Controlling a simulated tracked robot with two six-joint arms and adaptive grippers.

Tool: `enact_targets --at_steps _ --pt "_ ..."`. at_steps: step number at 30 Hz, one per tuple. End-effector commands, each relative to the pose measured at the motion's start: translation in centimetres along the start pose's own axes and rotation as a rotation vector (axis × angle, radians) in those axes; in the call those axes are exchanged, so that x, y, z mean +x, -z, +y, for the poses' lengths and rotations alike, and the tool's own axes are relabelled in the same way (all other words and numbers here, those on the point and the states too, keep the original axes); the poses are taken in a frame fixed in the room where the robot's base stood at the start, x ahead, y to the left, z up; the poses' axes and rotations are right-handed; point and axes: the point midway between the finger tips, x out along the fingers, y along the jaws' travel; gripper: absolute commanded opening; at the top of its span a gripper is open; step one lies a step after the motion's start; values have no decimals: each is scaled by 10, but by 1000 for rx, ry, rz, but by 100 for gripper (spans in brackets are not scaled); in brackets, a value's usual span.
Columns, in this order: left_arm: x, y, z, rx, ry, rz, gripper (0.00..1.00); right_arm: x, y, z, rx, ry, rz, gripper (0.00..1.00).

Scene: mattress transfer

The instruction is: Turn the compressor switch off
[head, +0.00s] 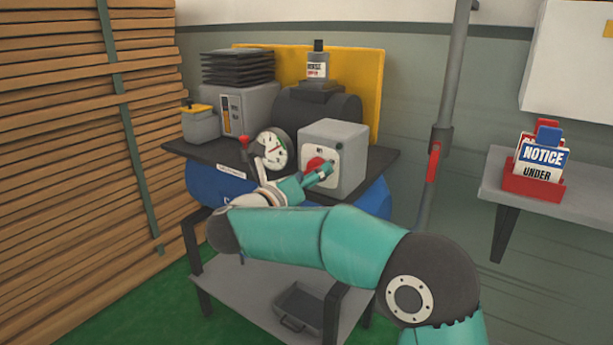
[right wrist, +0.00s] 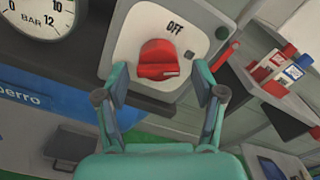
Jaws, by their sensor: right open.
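The compressor switch is a red rotary knob (right wrist: 157,60) on a white plate; in the head view the red knob (head: 314,163) is partly hidden by my gripper. It sits on the front of a grey box (head: 347,145) on the compressor. The word OFF (right wrist: 175,27) stands above the knob in the wrist view; a pale mark shows at the knob's lower right. My right gripper (right wrist: 158,88) is open, its fingers on either side and just short of the knob, with nothing between them. It also shows in the head view (head: 296,172). My left gripper is out of view.
A pressure gauge (head: 272,149) sits left of the box, above the blue tank (head: 212,182). A wall shelf (head: 495,185) at right holds a red tray of notice signs (head: 541,160). A grey vertical pipe (head: 445,110) and stacked planks (head: 60,130) flank the compressor.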

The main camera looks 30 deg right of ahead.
Motion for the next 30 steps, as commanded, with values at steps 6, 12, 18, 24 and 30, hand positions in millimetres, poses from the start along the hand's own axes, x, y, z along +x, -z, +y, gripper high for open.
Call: enact_targets --at_steps 6,12,18,24,30 --pt "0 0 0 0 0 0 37 7 0 0 -1 0 -1 69" --pt "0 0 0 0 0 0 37 7 0 0 -1 0 -1 67" --pt "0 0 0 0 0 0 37 6 0 1 -1 -1 -1 34" --pt "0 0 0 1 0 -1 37 -6 -3 5 -1 -3 -2 8" --pt "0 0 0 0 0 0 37 4 -2 2 -17 -3 -4 8"
